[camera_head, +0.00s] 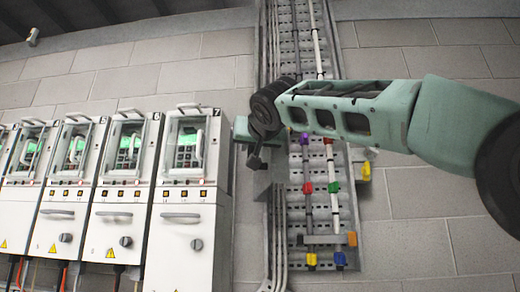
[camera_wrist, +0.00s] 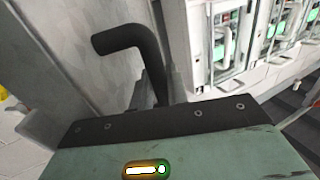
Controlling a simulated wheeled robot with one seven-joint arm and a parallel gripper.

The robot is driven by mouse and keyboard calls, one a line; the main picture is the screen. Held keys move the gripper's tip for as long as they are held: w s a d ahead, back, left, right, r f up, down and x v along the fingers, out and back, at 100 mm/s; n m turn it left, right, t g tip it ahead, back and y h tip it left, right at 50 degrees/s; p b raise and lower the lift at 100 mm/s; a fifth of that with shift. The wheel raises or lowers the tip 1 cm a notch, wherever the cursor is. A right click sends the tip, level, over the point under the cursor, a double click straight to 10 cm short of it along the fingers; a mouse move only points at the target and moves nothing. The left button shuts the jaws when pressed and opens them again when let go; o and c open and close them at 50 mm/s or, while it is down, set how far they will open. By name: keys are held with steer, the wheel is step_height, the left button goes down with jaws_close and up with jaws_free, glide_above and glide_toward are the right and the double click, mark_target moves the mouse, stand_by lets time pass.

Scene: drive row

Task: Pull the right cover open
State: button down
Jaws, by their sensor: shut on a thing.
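The rightmost drive (camera_head: 193,150), marked 7, stands at the right end of the row. A pale handle (camera_head: 198,145) shows across its front, where a green screen is visible. My gripper (camera_head: 255,160) is just right of this drive, in front of a grey panel (camera_head: 266,182). In the wrist view, the front of my gripper's green body fills the bottom, and a black bent bar (camera_wrist: 130,38) rises beyond it. I cannot tell whether this bar is a finger or a handle. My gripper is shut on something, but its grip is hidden.
More white drives (camera_head: 118,180) stand to the left, and some also show in the wrist view (camera_wrist: 240,40). A vertical cable tray (camera_head: 322,215) with coloured clips runs behind my arm. Bare block wall (camera_head: 420,235) lies to the right.

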steer(key=w+a+f+m+h+p, duration=0.1)
steer(key=w+a+m+h+p, duration=0.2)
steer(key=a+h+p, duration=0.3)
steer(key=shift+w+a+m+p, duration=0.15)
steer(key=shift+a+m+p, duration=0.35)
steer(key=shift+a+p, duration=1.4)
steer(key=shift+d, duration=0.15)
steer(key=c, duration=1.7)
jaws_free()
steer(key=shift+d+r, duration=0.1)
steer(key=shift+r, duration=0.15)
